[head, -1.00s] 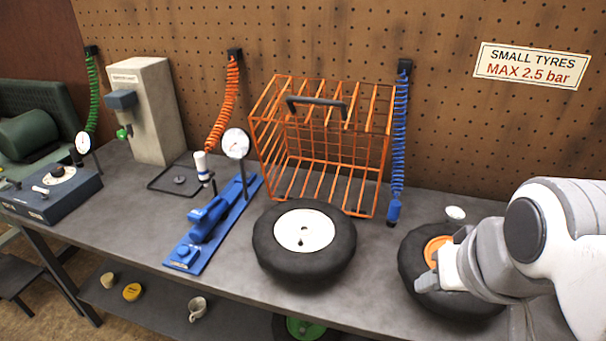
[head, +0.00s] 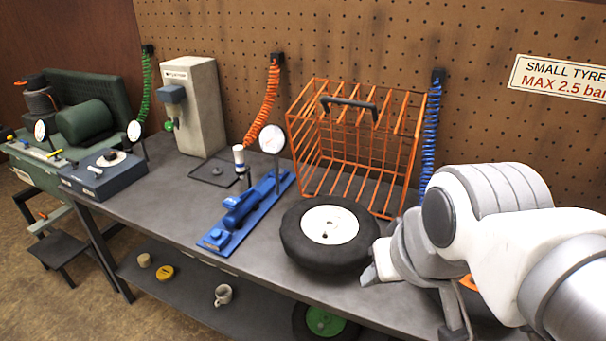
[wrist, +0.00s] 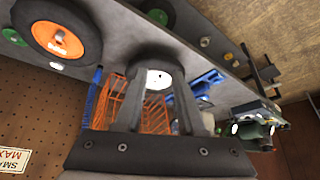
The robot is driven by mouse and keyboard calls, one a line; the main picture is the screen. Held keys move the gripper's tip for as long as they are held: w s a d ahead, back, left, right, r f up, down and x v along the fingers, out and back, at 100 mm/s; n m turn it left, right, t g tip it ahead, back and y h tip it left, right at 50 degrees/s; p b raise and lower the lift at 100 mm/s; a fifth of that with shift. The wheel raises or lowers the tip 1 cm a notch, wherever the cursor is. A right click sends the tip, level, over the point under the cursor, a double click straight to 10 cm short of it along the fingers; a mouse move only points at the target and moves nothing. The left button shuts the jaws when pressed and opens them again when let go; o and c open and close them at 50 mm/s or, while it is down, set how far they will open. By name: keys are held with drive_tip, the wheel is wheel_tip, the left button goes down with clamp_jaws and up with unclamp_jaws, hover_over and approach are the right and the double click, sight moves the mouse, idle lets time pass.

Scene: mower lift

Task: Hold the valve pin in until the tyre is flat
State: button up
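A black tyre with a white hub (head: 330,224) lies flat on the bench in front of the orange cage; a small dark mark on the hub may be its valve, but the pin is too small to make out. In the wrist view the white hub (wrist: 156,79) shows between my fingers, some way off. A second tyre with an orange hub (wrist: 58,38) is at upper left there; in the head view my arm mostly hides it. My gripper (head: 370,275) is just right of the white-hub tyre, apart from it. Its fingers (wrist: 158,88) are spread and empty.
The orange wire cage (head: 355,150) stands behind the white-hub tyre. A blue foot pump (head: 240,212) with a gauge lies to its left. A grey box unit (head: 193,105) and a blue gauge box (head: 100,175) stand further left. A mug (head: 223,295) is on the lower shelf.

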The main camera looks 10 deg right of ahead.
idle(0.4)
clamp_jaws()
idle(1.6)
